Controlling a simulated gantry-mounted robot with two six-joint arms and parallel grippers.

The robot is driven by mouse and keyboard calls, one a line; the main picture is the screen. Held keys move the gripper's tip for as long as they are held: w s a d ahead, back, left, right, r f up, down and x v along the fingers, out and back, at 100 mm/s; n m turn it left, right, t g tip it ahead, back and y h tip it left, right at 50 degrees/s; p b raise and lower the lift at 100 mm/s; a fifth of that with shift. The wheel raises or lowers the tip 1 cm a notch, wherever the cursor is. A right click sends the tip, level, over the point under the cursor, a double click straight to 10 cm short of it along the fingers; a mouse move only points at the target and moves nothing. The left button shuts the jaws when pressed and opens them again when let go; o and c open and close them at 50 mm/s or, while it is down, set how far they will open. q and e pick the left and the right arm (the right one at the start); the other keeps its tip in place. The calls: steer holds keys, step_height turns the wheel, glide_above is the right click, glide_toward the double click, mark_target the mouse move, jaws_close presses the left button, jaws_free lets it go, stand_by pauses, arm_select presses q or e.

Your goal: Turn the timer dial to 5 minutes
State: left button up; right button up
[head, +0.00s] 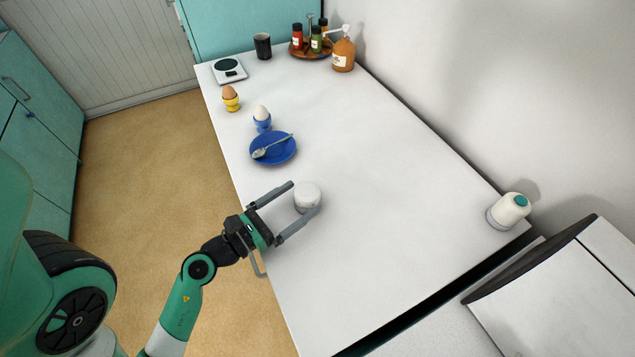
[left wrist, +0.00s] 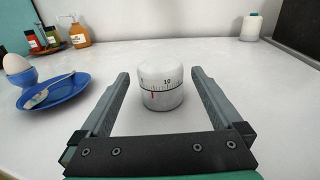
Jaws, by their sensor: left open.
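The timer (head: 307,196) is a small white cylinder standing upright on the white counter. My left gripper (head: 306,196) is open, with one finger on each side of the timer. In the left wrist view the timer (left wrist: 160,84) stands between and slightly beyond the fingertips, with a gap on both sides. A black scale runs around it, with a readable "10" to the right of a red mark on the lower part. Another number left of the mark is too small to read surely. My right gripper is not in view.
A blue plate (head: 285,154) with a spoon (head: 272,146) lies near the timer, beside eggs in blue (head: 263,125) and yellow (head: 232,104) cups. A scale (head: 229,70), dark cup (head: 262,46) and bottles stand at the back. A white container (head: 509,211) stands right. The counter's middle is clear.

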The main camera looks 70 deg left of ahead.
mark_target(318, 187)
arm_select(q)
steer(key=p+x, duration=0.1)
steer(key=x, duration=0.5)
steer(key=shift+w+r, duration=0.1)
steer(key=shift+w, duration=0.25)
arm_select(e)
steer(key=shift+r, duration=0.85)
arm_select(q)
steer(key=c, duration=1.2)
steer(key=shift+a, duration=0.1)
steer(key=shift+c, duration=0.4)
steer(key=shift+f+m+h+b, duration=0.25)
steer(key=shift+m+h+b, duration=0.1)
steer(key=shift+h, duration=0.15)
steer(key=shift+d+r+m+h, duration=0.15)
steer(key=shift+d+m+h, duration=0.15)
steer(key=shift+h, duration=0.3)
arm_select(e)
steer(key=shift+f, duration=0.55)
